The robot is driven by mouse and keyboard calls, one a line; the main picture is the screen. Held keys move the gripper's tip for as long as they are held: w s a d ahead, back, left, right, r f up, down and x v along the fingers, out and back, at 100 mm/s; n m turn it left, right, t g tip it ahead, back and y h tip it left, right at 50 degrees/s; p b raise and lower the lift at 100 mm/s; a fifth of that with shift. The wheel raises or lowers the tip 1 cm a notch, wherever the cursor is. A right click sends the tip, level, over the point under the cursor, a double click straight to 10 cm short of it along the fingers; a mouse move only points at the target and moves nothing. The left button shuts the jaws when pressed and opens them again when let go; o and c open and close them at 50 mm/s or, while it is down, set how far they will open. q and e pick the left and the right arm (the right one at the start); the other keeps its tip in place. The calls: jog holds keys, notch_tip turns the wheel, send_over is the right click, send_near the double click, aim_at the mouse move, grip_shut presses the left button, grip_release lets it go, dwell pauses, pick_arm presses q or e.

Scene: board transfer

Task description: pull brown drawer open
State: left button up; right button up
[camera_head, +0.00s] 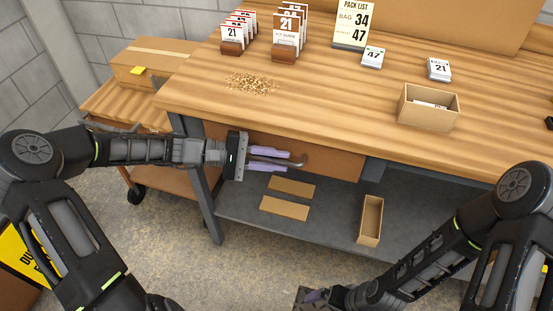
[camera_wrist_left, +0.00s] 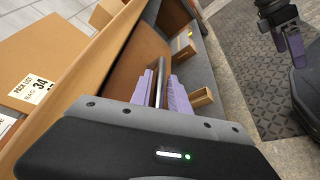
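The brown drawer (camera_head: 330,157) sits under the front edge of the wooden workbench; its front looks about flush with the frame. My left gripper (camera_head: 272,159) is at the drawer front with its purple fingers closed around the grey bar handle (camera_head: 297,163). In the left wrist view, the handle (camera_wrist_left: 160,88) runs between the two fingers (camera_wrist_left: 163,92), close to both, in front of the brown drawer front (camera_wrist_left: 139,62). My right gripper (camera_head: 314,296) is low at the bottom of the head view, away from the drawer; its finger opening is unclear.
The workbench (camera_head: 330,100) carries card holders, loose grains and an open cardboard box (camera_head: 428,106). The grey lower shelf (camera_head: 325,222) holds flat cardboard pieces and a narrow open box (camera_head: 370,220). A wheeled cart (camera_head: 160,188) stands at left. Floor in front is clear.

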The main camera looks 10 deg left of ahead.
pick_arm(q)
grip_shut()
dwell(1.4)
